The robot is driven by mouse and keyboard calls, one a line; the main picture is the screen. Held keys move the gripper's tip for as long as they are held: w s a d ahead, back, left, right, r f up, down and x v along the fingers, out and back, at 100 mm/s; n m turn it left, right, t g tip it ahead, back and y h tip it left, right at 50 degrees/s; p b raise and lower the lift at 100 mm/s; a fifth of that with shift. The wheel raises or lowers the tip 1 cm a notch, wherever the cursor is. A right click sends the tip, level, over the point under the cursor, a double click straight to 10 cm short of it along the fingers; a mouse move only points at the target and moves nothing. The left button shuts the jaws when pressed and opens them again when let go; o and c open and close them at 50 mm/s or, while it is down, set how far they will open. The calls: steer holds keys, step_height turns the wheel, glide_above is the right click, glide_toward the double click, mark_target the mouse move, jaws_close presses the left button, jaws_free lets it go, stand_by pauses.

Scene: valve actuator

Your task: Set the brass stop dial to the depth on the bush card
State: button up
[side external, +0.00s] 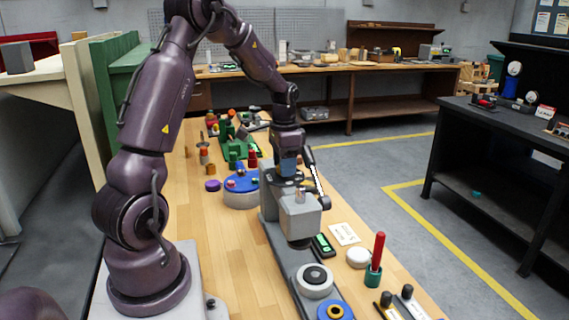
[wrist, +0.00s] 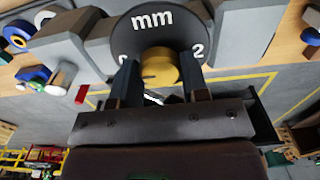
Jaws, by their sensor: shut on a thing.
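The brass stop dial (wrist: 160,68) is a round brass knob in front of a dark disc (wrist: 155,30) marked "mm" and "2" in the wrist view. Another mark at the disc's left is partly covered by a finger. My gripper (wrist: 160,78) is shut on the brass dial, one finger on each side. In the side view my gripper (side external: 290,178) is at the top of the grey press-like fixture (side external: 300,215), and the dial is hard to make out there. A white card (side external: 344,234) lies right of the fixture; its writing is too small to read.
A small display (side external: 323,245) sits beside the fixture. A white round part (side external: 358,257), a red-handled tool in a green cup (side external: 375,262) and a blue ring (side external: 335,310) stand near the front. A blue-topped round stand (side external: 241,187) is to the left. Bare wood lies at front left.

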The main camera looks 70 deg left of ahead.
steer(key=n, duration=0.4)
steer(key=shift+r+n, duration=0.1)
steer(key=shift+n, duration=2.1)
steer(key=o, duration=0.9)
step_height(320, 180, up, 13)
steer(key=shift+f, duration=0.1)
